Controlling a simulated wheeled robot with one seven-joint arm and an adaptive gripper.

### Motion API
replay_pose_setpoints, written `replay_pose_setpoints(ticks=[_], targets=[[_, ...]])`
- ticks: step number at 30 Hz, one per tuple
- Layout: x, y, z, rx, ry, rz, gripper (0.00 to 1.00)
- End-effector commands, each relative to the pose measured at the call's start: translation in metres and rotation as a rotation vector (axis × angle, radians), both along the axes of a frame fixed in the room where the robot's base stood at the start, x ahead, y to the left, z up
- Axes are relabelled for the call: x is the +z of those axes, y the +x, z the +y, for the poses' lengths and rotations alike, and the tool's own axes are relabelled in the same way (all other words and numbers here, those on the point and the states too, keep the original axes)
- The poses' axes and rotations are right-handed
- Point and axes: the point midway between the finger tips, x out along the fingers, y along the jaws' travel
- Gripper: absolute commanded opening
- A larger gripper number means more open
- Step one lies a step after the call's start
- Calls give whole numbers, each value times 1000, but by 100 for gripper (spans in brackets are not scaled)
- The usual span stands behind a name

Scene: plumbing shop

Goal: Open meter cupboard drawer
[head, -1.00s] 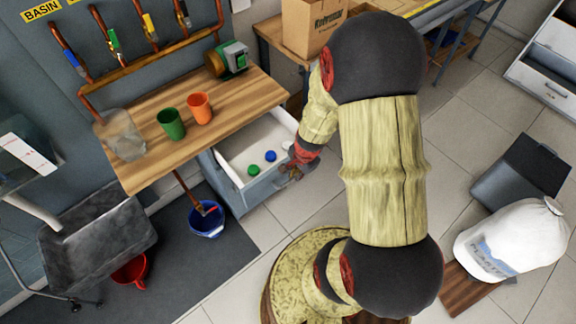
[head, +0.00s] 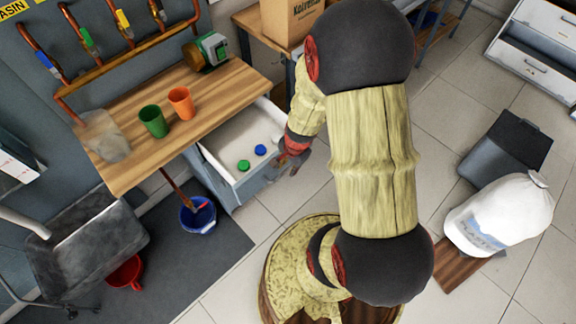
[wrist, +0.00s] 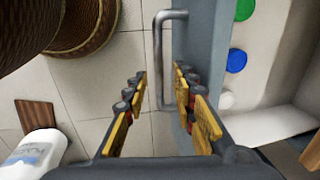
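The meter cupboard drawer (head: 226,184) is pulled out from under the wooden worktop in the head view, its light interior showing. A green cap (head: 244,165) and a blue cap (head: 261,150) lie inside; the wrist view also shows a white cap (wrist: 226,99). The grey bar handle (wrist: 158,55) stands out from the drawer front in the wrist view. My gripper (wrist: 160,72) is at the handle, its fingers apart, one on each side of the lower part of the bar. Contact with the bar cannot be told. In the head view my gripper (head: 290,163) is partly hidden.
The worktop (head: 215,95) carries a green cup (head: 153,121), an orange cup (head: 181,103) and a clear container (head: 104,137). A blue bucket (head: 197,214) stands on the floor left of the drawer. A white bag (head: 500,215) lies right. Tiled floor before the drawer is clear.

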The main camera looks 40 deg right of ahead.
Motion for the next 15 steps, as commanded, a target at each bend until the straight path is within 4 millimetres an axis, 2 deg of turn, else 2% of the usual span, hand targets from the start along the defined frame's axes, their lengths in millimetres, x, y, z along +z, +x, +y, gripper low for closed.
replay_pose_setpoints(ticks=[8,11,15], targets=[[2,0,0,0,0,-1,27],[10,0,-1,1,-2,-4,27],[31,-4,-1,0,-3,-4,27]])
